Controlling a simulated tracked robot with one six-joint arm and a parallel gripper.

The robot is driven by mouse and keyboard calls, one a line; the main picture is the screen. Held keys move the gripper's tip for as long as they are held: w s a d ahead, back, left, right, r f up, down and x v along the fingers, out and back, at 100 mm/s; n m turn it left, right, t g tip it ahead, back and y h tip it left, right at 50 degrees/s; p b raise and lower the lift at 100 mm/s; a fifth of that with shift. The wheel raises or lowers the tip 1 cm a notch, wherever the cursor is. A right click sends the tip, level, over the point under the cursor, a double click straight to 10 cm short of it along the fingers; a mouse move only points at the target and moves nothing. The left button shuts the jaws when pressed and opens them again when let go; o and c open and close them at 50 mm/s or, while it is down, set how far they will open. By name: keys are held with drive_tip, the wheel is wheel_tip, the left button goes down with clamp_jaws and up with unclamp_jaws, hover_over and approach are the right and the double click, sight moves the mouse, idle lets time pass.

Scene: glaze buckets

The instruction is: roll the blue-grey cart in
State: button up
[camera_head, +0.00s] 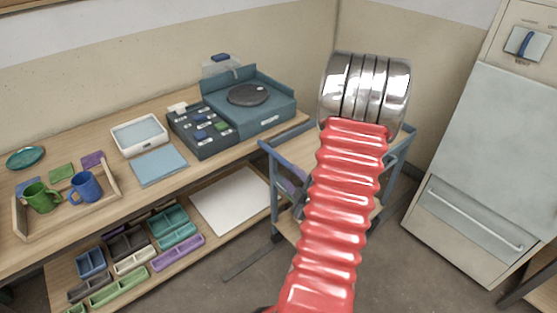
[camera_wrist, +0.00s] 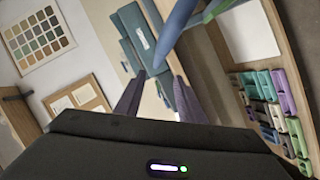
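The blue-grey cart (camera_head: 273,172) stands on the floor between the workbench and a pale cabinet in the head view. It has upright posts and wooden shelves. My red arm hides its middle. In the wrist view my gripper (camera_wrist: 160,76) shows two dark fingers spread apart. A blue-grey bar (camera_wrist: 178,32), seemingly part of the cart, runs down from the top towards the gap between the fingertips. I cannot tell whether the bar is between the fingers or beyond them.
The workbench (camera_head: 60,237) on the left carries a wooden tray (camera_head: 116,190) with a green mug and a blue mug, and a teal wheel unit (camera_head: 272,100). Several small bins fill its lower shelf. The pale cabinet (camera_head: 480,135) stands on the right. Some bare floor shows beside the cart.

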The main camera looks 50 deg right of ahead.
sight(281, 162)
drive_tip(key=shift+s+f, duration=0.1)
drive_tip(key=shift+s, duration=0.25)
drive_tip(key=shift+w+d, duration=0.1)
drive_tip(key=x, duration=1.3)
drive_tip(key=shift+w+d, duration=0.15)
drive_tip(key=shift+w, duration=0.2)
drive_tip(key=c, duration=0.9)
clamp_jaws()
